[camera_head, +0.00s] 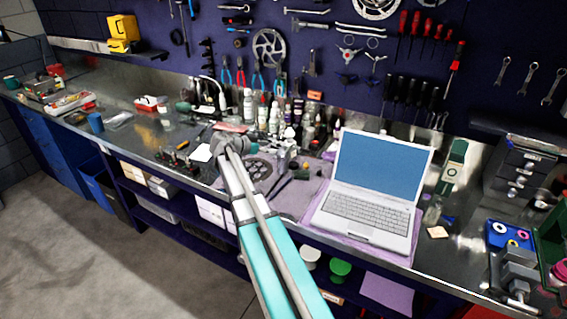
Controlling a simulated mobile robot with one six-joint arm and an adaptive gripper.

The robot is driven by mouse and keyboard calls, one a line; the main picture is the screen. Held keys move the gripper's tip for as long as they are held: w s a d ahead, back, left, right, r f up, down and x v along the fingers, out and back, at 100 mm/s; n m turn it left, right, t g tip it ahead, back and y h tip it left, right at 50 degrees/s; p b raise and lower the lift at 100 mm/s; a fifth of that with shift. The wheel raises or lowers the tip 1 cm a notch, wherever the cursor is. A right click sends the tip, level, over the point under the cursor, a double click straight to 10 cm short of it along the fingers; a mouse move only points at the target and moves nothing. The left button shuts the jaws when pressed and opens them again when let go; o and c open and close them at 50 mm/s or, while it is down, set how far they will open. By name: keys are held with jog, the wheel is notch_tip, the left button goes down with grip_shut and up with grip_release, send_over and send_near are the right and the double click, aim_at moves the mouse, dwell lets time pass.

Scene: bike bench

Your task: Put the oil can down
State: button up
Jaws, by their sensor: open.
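My arm reaches up from the bottom middle over the bench, and its far end is above the cluttered middle. My gripper (285,185) is small and dark there, left of the laptop, with its fingers apart and nothing clearly between them. I cannot pick out the oil can for certain. Several bottles and small containers (262,116) stand upright close together behind the gripper, and the can may be among them or hidden by my arm.
An open laptop (362,205) stands right of my gripper on a purple cloth (309,200). A dark disc-shaped part (258,169) lies left of the gripper. A drawer unit (520,170) and a blue tray (497,238) are at the right. Tools hang on the back wall.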

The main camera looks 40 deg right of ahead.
aim_at(282, 147)
jog(key=shift+s+b+x, duration=0.2)
jog(key=shift+b+x, duration=0.6)
jog(key=shift+x, duration=1.8)
jog(key=shift+r, duration=0.15)
